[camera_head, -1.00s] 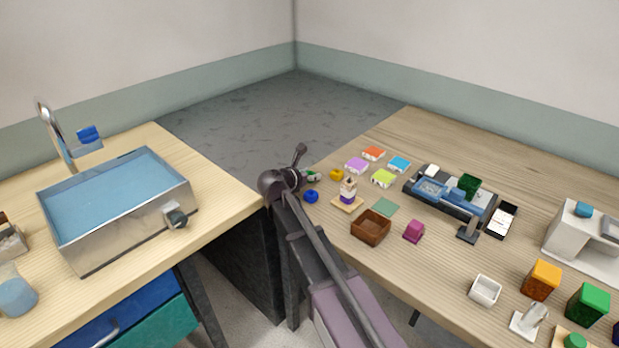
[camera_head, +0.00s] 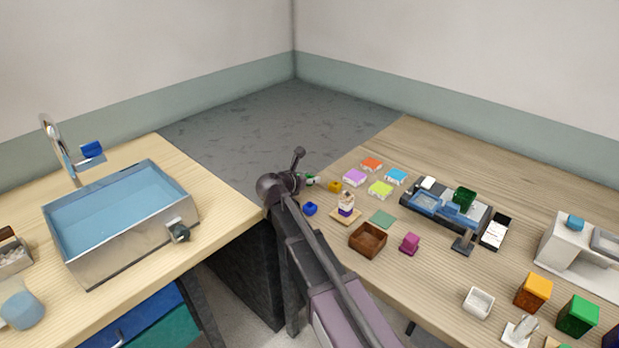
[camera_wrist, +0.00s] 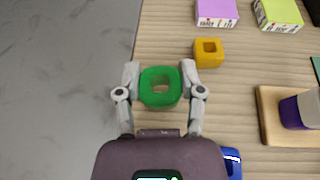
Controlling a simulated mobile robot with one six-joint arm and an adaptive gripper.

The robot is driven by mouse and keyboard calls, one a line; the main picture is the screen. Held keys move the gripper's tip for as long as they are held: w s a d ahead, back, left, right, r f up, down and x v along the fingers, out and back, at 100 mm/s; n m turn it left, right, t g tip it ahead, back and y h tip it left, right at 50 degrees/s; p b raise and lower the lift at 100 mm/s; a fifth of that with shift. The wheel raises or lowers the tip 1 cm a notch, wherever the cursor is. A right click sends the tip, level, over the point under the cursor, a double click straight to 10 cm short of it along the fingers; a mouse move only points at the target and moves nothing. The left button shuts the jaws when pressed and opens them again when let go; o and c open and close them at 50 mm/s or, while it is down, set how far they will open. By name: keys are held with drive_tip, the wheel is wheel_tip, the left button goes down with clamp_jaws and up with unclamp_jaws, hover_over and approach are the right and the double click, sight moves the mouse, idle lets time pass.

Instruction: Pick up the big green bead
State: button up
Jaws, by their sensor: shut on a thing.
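The big green bead (camera_wrist: 160,101) is a rounded green block with a square hole. In the wrist view it sits between the two fingers of my gripper (camera_wrist: 160,84), which is shut on it. The bead is at the left edge of the right-hand table; whether it touches the wood or hangs just above it, I cannot tell. In the head view my gripper (camera_head: 309,179) is small at that table's far left edge, and only a bit of green shows there, the rest hidden by my arm.
A yellow bead (camera_wrist: 209,52) lies just beyond, to the right. A blue bead (camera_wrist: 231,162) lies close to my gripper's right side. A wooden stand with a stacked post (camera_head: 346,208) and a brown box (camera_head: 368,239) are further right. Left of the table edge is open floor.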

drive_tip(key=s, duration=0.5)
drive_tip(key=s+a+r, duration=0.1)
drive_tip(key=s, duration=0.4)
drive_tip(key=s+a+p, duration=0.1)
drive_tip(key=s, duration=0.4)
drive_tip(key=shift+a+r, duration=0.15)
drive_tip(key=shift+a, duration=0.1)
drive_tip(key=shift+s+a, duration=0.1)
drive_tip(key=shift+s, duration=0.25)
